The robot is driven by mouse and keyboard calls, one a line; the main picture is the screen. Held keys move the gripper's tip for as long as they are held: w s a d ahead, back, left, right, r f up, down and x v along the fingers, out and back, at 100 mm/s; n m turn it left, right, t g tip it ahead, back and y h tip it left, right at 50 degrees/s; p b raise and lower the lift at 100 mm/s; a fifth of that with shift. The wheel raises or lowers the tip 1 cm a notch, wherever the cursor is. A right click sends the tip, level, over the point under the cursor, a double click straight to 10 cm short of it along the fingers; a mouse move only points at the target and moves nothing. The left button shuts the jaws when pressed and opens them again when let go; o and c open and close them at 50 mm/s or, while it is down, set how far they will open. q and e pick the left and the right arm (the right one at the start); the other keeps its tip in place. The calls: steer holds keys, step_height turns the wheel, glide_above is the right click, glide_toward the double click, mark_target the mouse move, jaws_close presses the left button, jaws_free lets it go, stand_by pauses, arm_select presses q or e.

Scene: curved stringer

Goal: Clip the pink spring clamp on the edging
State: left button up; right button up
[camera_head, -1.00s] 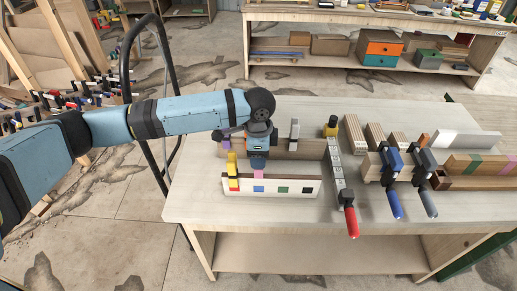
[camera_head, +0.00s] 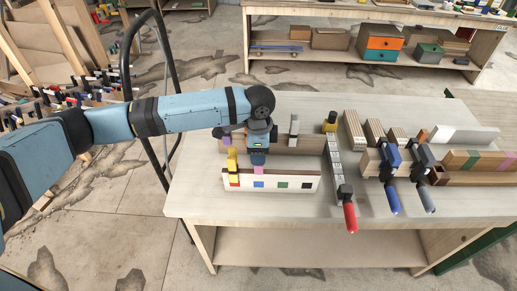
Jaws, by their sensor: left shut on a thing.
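The edging is a low pale strip with coloured squares along its front face (camera_head: 299,185), standing on the workbench. My left gripper (camera_head: 258,161) points down over its top edge, above the blue square. It is shut on the pink spring clamp (camera_head: 258,171), of which only a small pink part shows below the fingers. The clamp is at the edging's top edge; I cannot tell whether its jaws grip it. A yellow clamp (camera_head: 232,161) sits on the edging just left of my gripper. My right gripper is not in view.
A purple clamp (camera_head: 226,139) and a grey clamp (camera_head: 294,130) stand behind the edging by a brown board (camera_head: 306,144). A red-handled bar clamp (camera_head: 348,213) and blue (camera_head: 392,200) and grey ones lie to the right. The bench's (camera_head: 285,205) front strip is clear.

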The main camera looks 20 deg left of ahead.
arm_select(q)
steer(key=shift+f, duration=0.15)
steer(key=shift+f, duration=0.95)
steer(key=shift+f, duration=0.15)
steer(key=shift+f, duration=0.45)
steer(key=shift+f, duration=0.15)
steer(key=shift+f, duration=0.35)
steer(key=o, duration=1.1)
steer(key=shift+o, duration=0.2)
